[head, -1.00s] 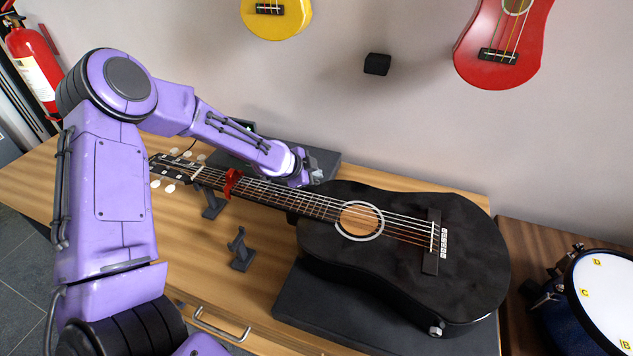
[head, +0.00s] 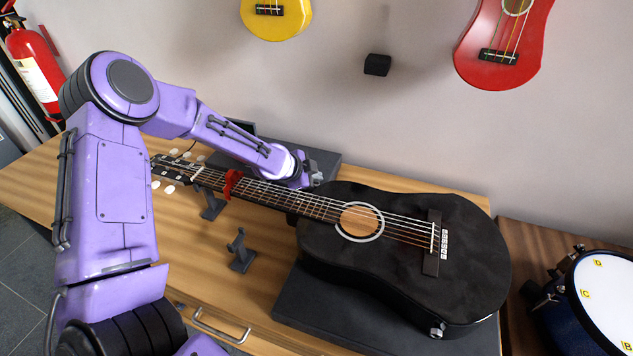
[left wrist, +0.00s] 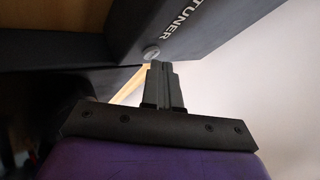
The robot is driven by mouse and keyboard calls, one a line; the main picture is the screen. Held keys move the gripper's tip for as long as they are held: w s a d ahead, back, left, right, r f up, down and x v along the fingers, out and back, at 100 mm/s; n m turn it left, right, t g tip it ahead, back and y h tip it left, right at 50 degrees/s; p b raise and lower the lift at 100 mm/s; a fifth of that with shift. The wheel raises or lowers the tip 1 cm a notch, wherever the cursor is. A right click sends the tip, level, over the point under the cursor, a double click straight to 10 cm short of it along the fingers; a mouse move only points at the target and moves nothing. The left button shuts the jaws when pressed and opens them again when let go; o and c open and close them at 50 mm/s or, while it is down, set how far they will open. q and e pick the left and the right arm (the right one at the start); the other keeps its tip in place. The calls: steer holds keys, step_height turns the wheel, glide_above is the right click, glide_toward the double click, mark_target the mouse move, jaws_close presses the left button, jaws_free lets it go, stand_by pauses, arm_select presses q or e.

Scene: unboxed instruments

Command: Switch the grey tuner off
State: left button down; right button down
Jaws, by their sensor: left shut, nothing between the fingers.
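The grey tuner (head: 325,161) is a dark box behind the guitar neck in the head view, partly hidden by my left arm. Its side with the white word TUNER and a small round button (left wrist: 151,53) shows in the left wrist view (left wrist: 190,22). My left gripper (left wrist: 159,66) is shut and empty, with its fingertips right at the button; I cannot tell whether they touch it. In the head view the left gripper (head: 316,178) is by the tuner's right end, mostly hidden by its wrist. The tuner's screen part (head: 243,128) looks dark. My right gripper is not in view.
A black guitar (head: 400,250) lies on a dark base on the wooden bench, with a red capo (head: 231,184) on its neck close to my left arm. A small grey stand (head: 240,252) is in front. A blue drum (head: 600,295) is at the right.

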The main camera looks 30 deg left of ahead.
arm_select(q)
steer(key=shift+r, duration=0.4)
steer(key=shift+r, duration=0.1)
step_height(320, 180, up, 6)
steer(key=p, duration=0.5)
steer(key=shift+p, duration=0.35)
